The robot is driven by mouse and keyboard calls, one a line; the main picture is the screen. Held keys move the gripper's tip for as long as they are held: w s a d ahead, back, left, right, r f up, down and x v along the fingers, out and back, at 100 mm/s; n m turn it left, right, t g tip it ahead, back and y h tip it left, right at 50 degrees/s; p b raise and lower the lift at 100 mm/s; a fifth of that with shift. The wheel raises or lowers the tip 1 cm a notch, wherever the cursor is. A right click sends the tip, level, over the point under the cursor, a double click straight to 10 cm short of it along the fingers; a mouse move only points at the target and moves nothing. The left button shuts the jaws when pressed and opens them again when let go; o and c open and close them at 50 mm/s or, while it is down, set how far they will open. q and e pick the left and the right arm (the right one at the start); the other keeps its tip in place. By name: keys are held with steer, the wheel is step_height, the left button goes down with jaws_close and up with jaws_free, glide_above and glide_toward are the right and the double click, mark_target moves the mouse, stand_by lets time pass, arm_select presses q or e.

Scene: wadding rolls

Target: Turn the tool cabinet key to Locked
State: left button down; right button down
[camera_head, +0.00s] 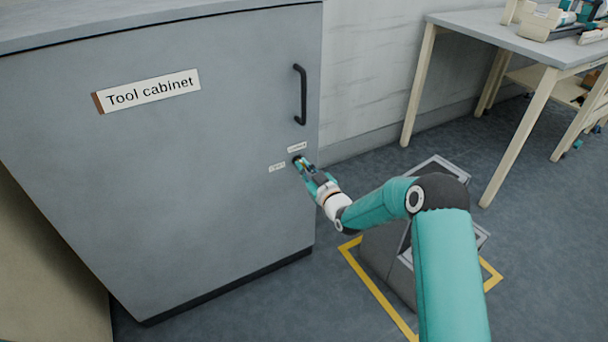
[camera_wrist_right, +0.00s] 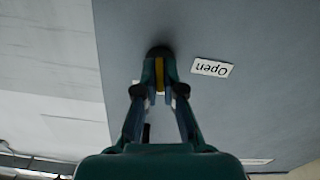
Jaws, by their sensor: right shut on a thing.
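The grey tool cabinet (camera_head: 190,200) stands at the left in the head view, its door shut. My right gripper (camera_head: 302,166) is at the lock on the door, below the handle. In the right wrist view its two fingers (camera_wrist_right: 160,82) are closed around a narrow yellow key (camera_wrist_right: 159,74) at the dark round lock (camera_wrist_right: 159,52). An Open label (camera_wrist_right: 211,67) shows upside down beside the lock. In the head view a small label (camera_head: 277,167) sits left of the lock and another (camera_head: 297,147) above it, both too small to read surely. My left gripper is not in view.
A black handle (camera_head: 301,95) stands out from the door above the lock. A grey bin-like object (camera_head: 384,252) stands on the floor inside yellow tape, under my right arm. A table (camera_head: 480,35) with trays stands at the back right.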

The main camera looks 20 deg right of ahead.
steer(key=shift+s+f+m+b, duration=0.1)
steer(key=shift+f+m+b, duration=0.1)
steer(key=shift+m+b, duration=0.35)
steer(key=shift+f+m+b, duration=0.15)
steer(key=shift+m+b, duration=0.05)
steer(key=shift+m, duration=0.55)
steer(key=c, duration=1.3)
jaws_free()
steer(key=shift+r, duration=0.2)
steer(key=s+d, duration=0.1)
steer(key=s, duration=1)
steer(key=shift+s, duration=0.4)
steer(key=shift+f, duration=0.1)
